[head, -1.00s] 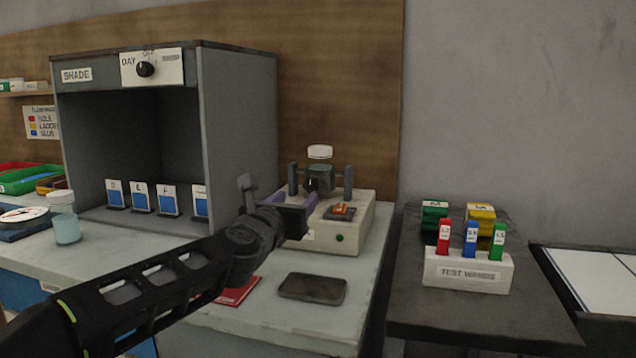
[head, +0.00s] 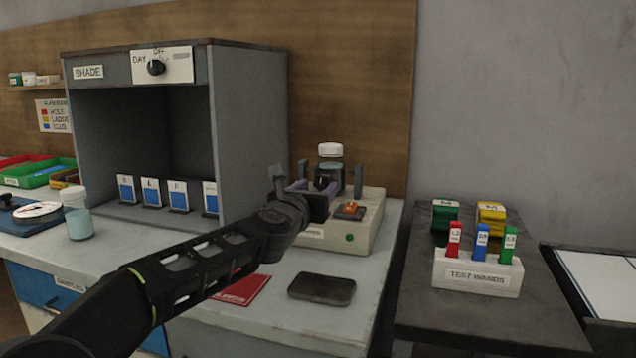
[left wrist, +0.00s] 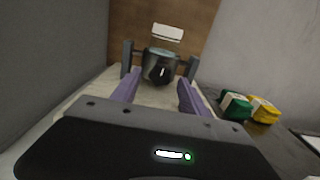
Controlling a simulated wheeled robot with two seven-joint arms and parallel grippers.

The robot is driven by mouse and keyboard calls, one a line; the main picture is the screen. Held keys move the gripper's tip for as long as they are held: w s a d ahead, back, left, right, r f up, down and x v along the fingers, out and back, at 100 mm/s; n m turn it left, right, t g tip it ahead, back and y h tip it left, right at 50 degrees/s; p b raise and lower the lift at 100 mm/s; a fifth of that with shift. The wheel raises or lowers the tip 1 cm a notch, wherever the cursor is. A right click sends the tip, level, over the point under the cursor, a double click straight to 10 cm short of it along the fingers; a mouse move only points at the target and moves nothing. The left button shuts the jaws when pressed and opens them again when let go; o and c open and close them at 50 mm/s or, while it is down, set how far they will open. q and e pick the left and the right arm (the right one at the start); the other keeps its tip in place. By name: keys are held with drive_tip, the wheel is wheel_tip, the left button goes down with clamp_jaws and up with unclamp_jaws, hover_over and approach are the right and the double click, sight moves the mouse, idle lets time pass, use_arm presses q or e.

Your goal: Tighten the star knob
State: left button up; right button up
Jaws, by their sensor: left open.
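The star knob (left wrist: 161,73) is a dark round knob with a light mark, on the front of a clamp between two grey posts. In the head view the knob (head: 323,182) is small and partly hidden by my gripper. A jar (head: 330,160) with a white lid stands in the clamp behind it. My left gripper (left wrist: 158,92) is open and empty, its purple fingers pointing at the knob, one on each side and short of it. In the head view the left gripper (head: 312,188) is over the left part of the machine. My right gripper is not in view.
The clamp stands on a beige machine (head: 362,238) with an orange switch (head: 350,208). The grey shade box (head: 248,135) is close on the left. A dark tray (head: 321,288) lies in front. A test wand rack (head: 478,273) stands on the right table.

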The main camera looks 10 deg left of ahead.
use_arm(q)
drive_tip(key=shift+w, duration=0.65)
clamp_jaws()
